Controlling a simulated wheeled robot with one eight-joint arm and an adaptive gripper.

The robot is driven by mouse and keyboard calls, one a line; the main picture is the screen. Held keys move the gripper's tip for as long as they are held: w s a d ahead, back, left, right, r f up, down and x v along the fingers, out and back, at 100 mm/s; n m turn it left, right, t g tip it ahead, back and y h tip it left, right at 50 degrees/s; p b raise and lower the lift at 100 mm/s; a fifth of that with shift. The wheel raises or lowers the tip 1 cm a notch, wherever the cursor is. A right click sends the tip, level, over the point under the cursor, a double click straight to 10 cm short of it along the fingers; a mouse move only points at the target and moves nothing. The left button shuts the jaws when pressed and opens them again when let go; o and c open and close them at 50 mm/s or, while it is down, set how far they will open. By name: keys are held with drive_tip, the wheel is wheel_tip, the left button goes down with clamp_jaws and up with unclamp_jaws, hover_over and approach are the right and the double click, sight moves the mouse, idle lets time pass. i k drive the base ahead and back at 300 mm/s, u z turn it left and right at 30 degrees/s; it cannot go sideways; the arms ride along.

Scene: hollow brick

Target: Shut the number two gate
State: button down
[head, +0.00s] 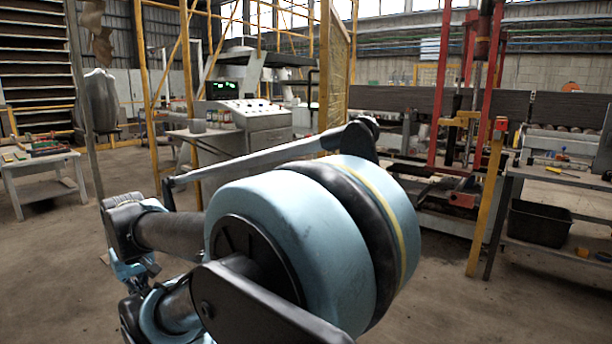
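No gate marked with a number two can be made out. A yellow-framed mesh panel (336,75) stands upright behind my arm, right of the control console. It may be a gate or a fixed guard; I cannot tell which, nor whether it is open or shut. My arm's large light-blue joint fills the middle foreground and covers the lower part of the scene behind it. The arm's thinner links reach to the lower left. I cannot make out my gripper's fingers in this view.
A control console (245,112) with a green display stands behind yellow posts (146,100). A low table (44,170) stands at left. Red-framed machinery (440,90), a yellow post (487,200) and a black bin (540,222) are at right. Floor at left is clear.

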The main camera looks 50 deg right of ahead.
sight(329, 13)
drive_tip(key=z, duration=0.65)
drive_tip(key=i, duration=0.95)
drive_tip(key=z, duration=0.5)
